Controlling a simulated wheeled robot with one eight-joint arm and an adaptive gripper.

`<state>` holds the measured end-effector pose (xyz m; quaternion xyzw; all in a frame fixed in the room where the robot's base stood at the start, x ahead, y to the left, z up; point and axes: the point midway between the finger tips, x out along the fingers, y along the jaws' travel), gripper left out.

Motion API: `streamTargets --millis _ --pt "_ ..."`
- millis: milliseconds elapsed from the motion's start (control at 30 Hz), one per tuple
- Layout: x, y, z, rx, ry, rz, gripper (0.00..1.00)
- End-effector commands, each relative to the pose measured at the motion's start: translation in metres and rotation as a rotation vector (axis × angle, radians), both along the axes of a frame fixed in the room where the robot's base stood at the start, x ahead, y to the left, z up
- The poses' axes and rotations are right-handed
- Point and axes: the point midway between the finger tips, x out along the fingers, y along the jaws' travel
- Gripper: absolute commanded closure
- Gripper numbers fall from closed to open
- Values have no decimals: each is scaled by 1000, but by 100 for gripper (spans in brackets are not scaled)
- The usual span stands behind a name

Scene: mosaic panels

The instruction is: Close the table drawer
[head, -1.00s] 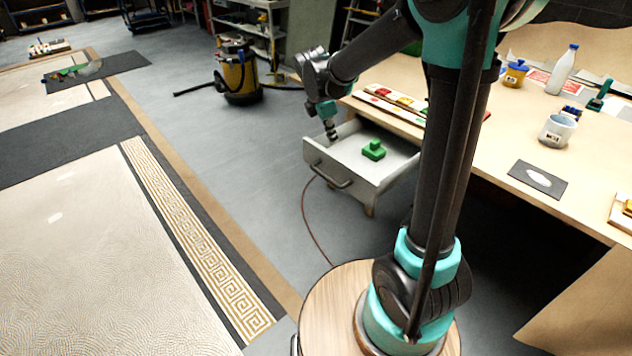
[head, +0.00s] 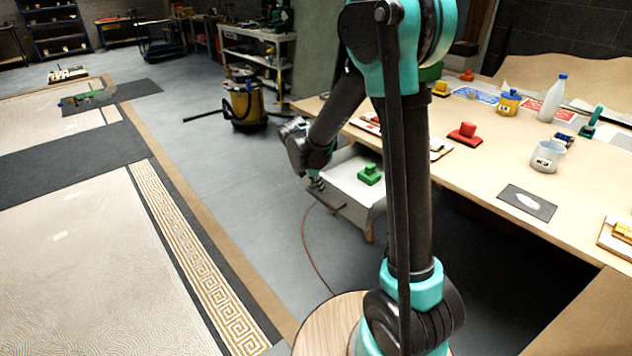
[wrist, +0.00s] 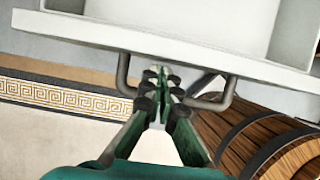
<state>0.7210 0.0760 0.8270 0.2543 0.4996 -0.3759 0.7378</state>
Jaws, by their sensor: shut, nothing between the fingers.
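The table drawer (head: 345,172) is pulled out from under the left end of the wooden table (head: 470,165), with a green block (head: 369,174) lying inside. My gripper (head: 316,186) is at the outer side of the drawer front, by its dark bar handle (head: 332,198). In the wrist view, the shut fingers (wrist: 160,80) point at the pale drawer front (wrist: 190,50), between the two ends of the handle (wrist: 123,72). Part of the handle bar is hidden by the fingers, and I cannot tell whether they touch it.
A yellow vacuum cleaner (head: 244,104) stands behind on the floor. The grey floor left of the drawer is clear, beside the mosaic panel (head: 90,250).

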Motion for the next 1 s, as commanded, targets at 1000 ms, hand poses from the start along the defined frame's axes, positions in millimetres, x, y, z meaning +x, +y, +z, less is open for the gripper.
streamTargets --millis 1000 --pt "48 -67 -6 0 -1 -7 100"
